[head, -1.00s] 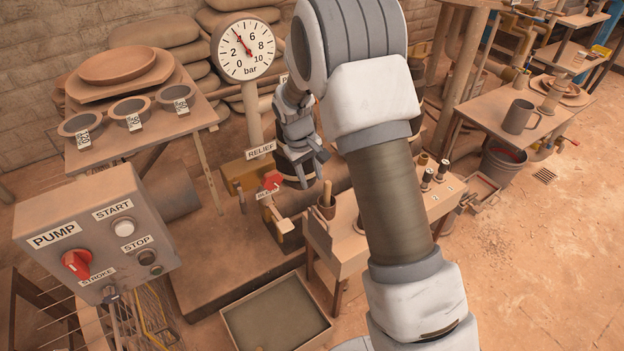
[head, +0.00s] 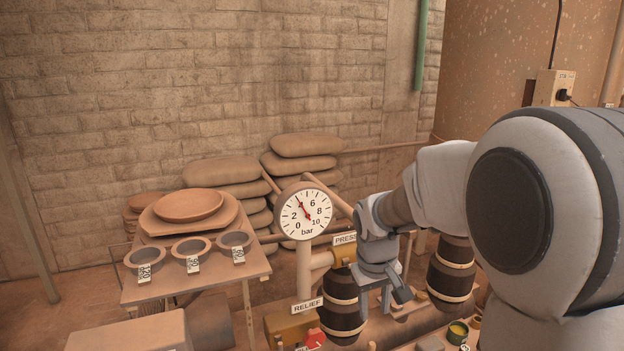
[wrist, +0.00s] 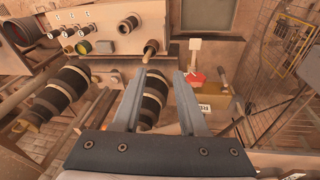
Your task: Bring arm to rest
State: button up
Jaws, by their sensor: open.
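My gripper (head: 385,302) hangs pointing down in front of the press in the head view, right of the gauge. Its two fingers are apart, with nothing held between them. In the wrist view my gripper (wrist: 161,75) also shows open and empty, with a dark banded cylinder (wrist: 150,100) of the press seen beyond the gap. My arm reaches in from the right of the head view, its large grey-white links filling the right side.
A round bar gauge (head: 305,212) stands left of my gripper, its needle near 4. Below it are the RELIEF sign (head: 307,306) and a red knob (head: 315,338). A bench with several small bowls (head: 192,247) stands left. Stacked sacks (head: 300,145) lie behind.

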jog(key=s+r+m+t+p, duration=0.1)
jog(key=s+r+p, duration=0.2)
jog(key=s+r, duration=0.5)
jog(key=s+d+r+m+t+y+p, duration=0.1)
jog(key=s+r+t+p, duration=0.1)
jog(key=s+r, duration=0.7)
jog(key=s+p, duration=0.1)
jog(key=s, duration=0.4)
jog(key=shift+s+d+r+m+p, duration=0.25)
jog(key=shift+s+d+m+p, duration=0.05)
jog(key=shift+s+m+p, duration=0.1)
